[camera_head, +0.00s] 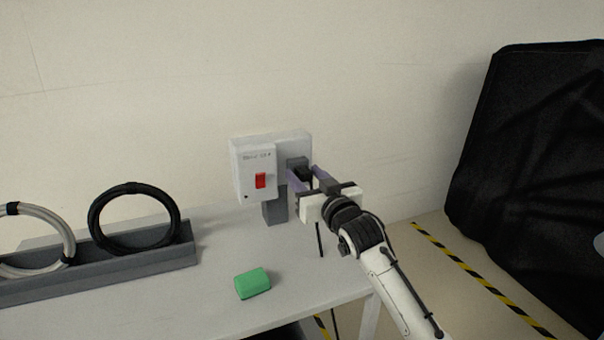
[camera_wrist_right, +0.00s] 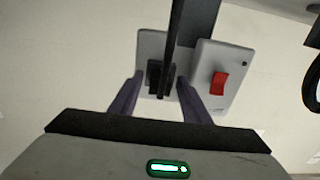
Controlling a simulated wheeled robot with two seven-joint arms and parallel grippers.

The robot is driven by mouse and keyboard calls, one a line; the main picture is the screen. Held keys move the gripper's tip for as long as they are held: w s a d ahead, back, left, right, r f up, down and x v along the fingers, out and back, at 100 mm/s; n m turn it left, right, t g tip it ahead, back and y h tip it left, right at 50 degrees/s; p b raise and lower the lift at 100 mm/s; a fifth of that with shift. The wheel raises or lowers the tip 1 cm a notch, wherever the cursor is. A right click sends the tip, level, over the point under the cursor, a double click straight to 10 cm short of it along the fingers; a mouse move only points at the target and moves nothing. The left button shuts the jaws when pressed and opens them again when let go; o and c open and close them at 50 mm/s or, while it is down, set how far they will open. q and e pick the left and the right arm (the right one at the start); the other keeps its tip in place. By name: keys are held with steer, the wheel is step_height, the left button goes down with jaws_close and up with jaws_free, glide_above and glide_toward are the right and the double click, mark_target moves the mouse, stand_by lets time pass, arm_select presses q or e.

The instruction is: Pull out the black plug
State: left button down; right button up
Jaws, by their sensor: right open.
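The black plug (camera_head: 303,173) sits in the socket at the right part of the white power box (camera_head: 252,168), which has a red switch (camera_head: 260,180). In the right wrist view the plug (camera_wrist_right: 155,77) shows upside down, with its black cable (camera_wrist_right: 174,40) running toward the top edge. My right gripper (camera_head: 307,179) is open, with its purple fingers on either side of the plug. In the wrist view the right gripper's fingers (camera_wrist_right: 157,97) stand apart around the plug; I cannot tell whether they touch it. My left gripper is not in view.
The box stands on a grey post (camera_head: 275,209) on a white table (camera_head: 215,285). A green block (camera_head: 252,283) lies in front. A grey rack (camera_head: 130,265) holds a black cable coil (camera_head: 133,186) and a pale one (camera_head: 68,230) at left. A black-covered cart (camera_head: 535,160) stands at right.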

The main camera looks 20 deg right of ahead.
steer(key=shift+p, duration=0.3)
jaws_close()
steer(key=shift+s+r+p, duration=0.1)
steer(key=shift+s+p, duration=0.8)
steer(key=shift+s, duration=0.15)
steer(key=shift+s+d+p, duration=0.15)
steer(key=shift+s+p, duration=1.15)
steer(key=shift+s, duration=0.65)
